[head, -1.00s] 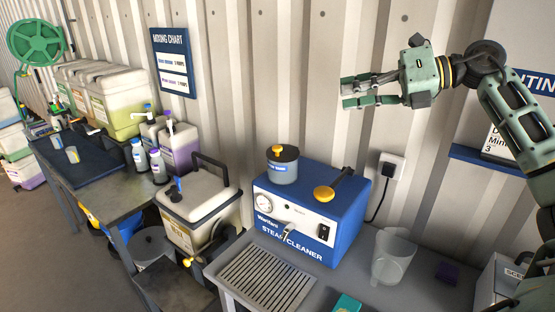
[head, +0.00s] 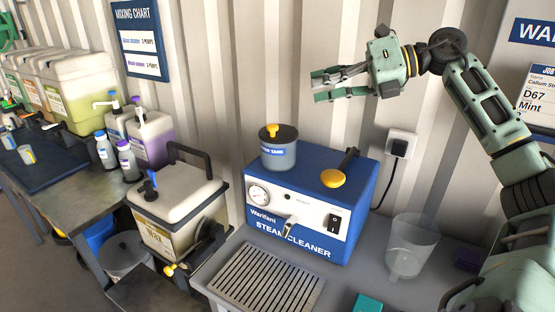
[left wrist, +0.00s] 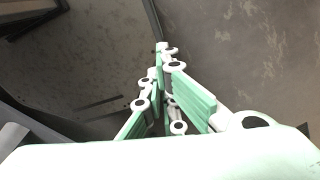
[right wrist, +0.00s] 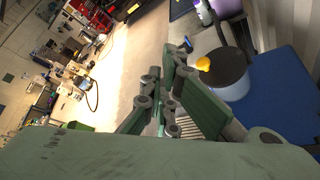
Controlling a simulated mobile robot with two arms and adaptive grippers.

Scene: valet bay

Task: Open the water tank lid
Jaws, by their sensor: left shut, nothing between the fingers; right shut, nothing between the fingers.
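The water tank (head: 277,156) is a grey cylinder with a blue label on top of the blue steam cleaner (head: 345,215). Its dark lid with a yellow knob (head: 273,129) sits on it, closed; the lid also shows in the right wrist view (right wrist: 226,68). My right gripper (head: 316,86) is shut and empty, above and to the right of the lid, apart from it. It also shows shut in the right wrist view (right wrist: 178,52). My left gripper (left wrist: 164,50) is shut and empty over the floor, outside the head view.
A black handle with a yellow end (head: 334,178) stands on the cleaner right of the tank. A clear jug (head: 412,245) is on the grey bench at right. A white canister (head: 178,195) and bottles stand left. The corrugated wall is close behind.

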